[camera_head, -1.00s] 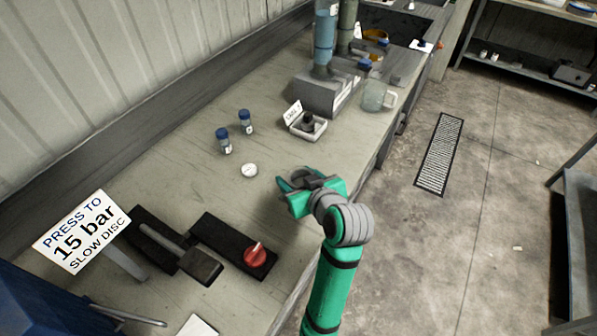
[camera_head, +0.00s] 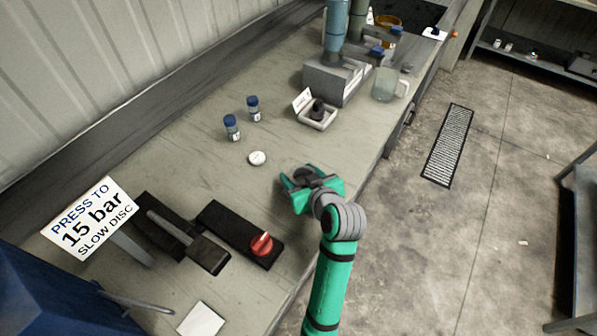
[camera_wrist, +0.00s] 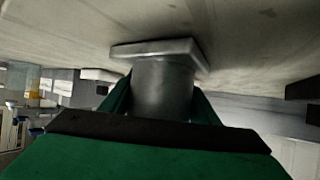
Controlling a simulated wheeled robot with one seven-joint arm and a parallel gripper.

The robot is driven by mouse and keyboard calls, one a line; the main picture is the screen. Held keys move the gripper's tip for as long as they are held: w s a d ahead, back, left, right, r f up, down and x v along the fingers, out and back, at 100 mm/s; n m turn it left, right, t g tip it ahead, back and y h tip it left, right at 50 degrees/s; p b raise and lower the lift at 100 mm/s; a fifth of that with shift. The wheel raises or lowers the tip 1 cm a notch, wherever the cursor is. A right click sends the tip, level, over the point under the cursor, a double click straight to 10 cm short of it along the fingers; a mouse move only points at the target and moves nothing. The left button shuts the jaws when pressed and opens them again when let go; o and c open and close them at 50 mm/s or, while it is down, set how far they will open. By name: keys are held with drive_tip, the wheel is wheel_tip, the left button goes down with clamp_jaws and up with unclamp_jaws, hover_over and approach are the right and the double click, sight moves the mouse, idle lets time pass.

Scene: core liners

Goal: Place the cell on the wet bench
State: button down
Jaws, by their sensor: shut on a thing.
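My gripper (camera_head: 290,183) is over the bench (camera_head: 190,180), near its front edge. In the wrist view, its green fingers are closed around a grey cylinder with a flat square end plate (camera_wrist: 158,85), which I take to be the cell. The plate faces the bench surface and is close to it; I cannot tell whether they touch. In the head view, the held thing is mostly hidden by my gripper. No label marks which surface is the wet bench.
A white disc (camera_head: 257,158) and two blue-capped vials (camera_head: 232,128) stand left of my gripper. A small tray (camera_head: 317,116) with a dark piece, a grey machine (camera_head: 333,80) and a glass jug (camera_head: 385,85) stand beyond. A black plate with a red knob (camera_head: 261,244) is nearer.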

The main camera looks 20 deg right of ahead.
drive_tip(key=shift+r, duration=0.1)
drive_tip(key=c, duration=0.7)
unclamp_jaws()
drive_tip(key=shift+f, duration=0.2)
drive_tip(key=shift+o, duration=0.2)
drive_tip(key=shift+r, duration=0.15)
drive_tip(key=shift+s+d+r, duration=0.1)
drive_tip(key=shift+s+r, duration=0.05)
drive_tip(key=shift+s, duration=0.1)
drive_tip(key=v, duration=1.1)
drive_tip(key=shift+s, duration=0.15)
drive_tip(key=shift+d, duration=0.1)
